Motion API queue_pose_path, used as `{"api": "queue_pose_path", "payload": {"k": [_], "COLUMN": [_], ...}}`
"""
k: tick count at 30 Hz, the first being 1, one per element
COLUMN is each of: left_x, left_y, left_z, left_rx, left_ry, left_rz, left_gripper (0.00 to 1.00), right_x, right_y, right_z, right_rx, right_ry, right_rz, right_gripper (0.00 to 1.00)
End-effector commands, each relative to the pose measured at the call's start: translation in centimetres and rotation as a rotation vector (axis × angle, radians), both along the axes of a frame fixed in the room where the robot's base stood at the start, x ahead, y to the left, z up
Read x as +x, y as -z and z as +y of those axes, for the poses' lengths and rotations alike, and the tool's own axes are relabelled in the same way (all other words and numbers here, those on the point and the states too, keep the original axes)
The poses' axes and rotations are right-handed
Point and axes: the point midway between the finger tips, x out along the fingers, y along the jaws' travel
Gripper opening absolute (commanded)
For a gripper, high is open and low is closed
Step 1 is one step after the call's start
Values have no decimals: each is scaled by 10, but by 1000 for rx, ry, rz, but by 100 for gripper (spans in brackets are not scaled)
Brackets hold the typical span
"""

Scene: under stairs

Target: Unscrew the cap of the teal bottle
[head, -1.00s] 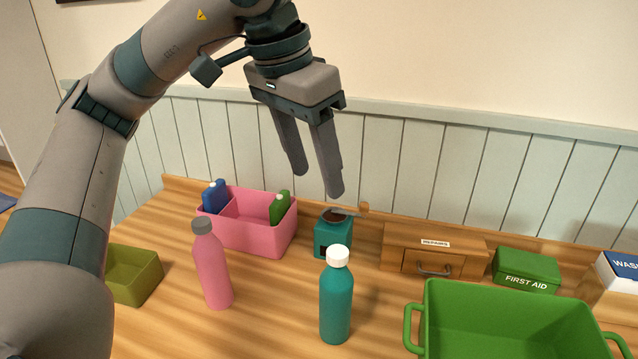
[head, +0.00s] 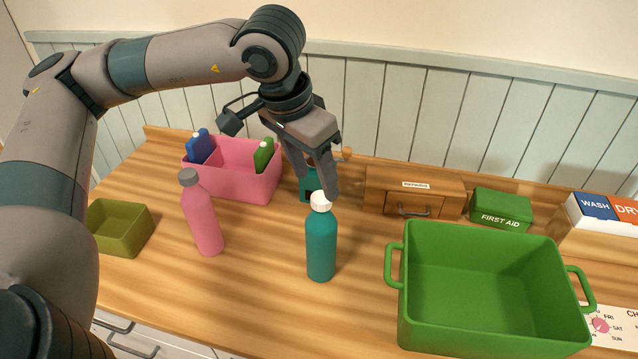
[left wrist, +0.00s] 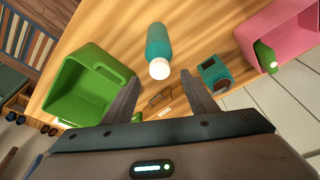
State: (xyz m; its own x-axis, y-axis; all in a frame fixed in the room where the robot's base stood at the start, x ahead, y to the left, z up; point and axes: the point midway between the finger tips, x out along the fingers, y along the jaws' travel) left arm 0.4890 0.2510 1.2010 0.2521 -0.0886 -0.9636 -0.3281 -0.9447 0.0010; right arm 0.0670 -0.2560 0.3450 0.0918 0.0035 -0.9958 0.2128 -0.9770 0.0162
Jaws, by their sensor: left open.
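The teal bottle (head: 321,252) stands upright on the wooden counter with its white cap (head: 321,201) on top. My left gripper (head: 319,190) is open and empty, pointing down, with its fingertips near the cap in the head view. In the left wrist view, the teal bottle (left wrist: 158,42) and white cap (left wrist: 160,70) lie ahead of and between the open fingers (left wrist: 162,88), apparently not touched. How far the fingertips are from the cap is hard to tell. My right gripper is not in view.
A pink bottle (head: 203,220) stands left, near a pink divided box (head: 245,186) and an olive tray (head: 120,228). A large green bin (head: 480,285) is right. Behind are a teal container (head: 308,187), a small wooden drawer (head: 415,196) and a first aid box (head: 500,209).

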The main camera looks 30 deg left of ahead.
Motion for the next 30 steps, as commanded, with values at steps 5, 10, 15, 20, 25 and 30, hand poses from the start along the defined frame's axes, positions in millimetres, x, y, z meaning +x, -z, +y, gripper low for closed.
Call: {"api": "queue_pose_path", "payload": {"k": [5, 10, 15, 20, 25, 30], "left_x": [6, 10, 12, 12, 12, 12], "left_y": [24, 39, 45, 46, 45, 45], "left_z": [-2, -4, -4, -4, -4, -4], "left_rx": [1, 0, 0, 0, 0, 0], "left_ry": [0, 0, 0, 1, 0, 0], "left_rz": [3, 1, 1, 0, 0, 0], "left_gripper": [52, 52, 52, 52, 36, 9], "right_x": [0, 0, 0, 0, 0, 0], "right_y": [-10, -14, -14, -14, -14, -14], "right_z": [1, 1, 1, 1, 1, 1], "right_rx": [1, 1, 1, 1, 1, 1], "right_ry": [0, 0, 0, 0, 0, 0], "right_rz": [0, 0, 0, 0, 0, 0], "right_gripper": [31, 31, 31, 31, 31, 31]}}
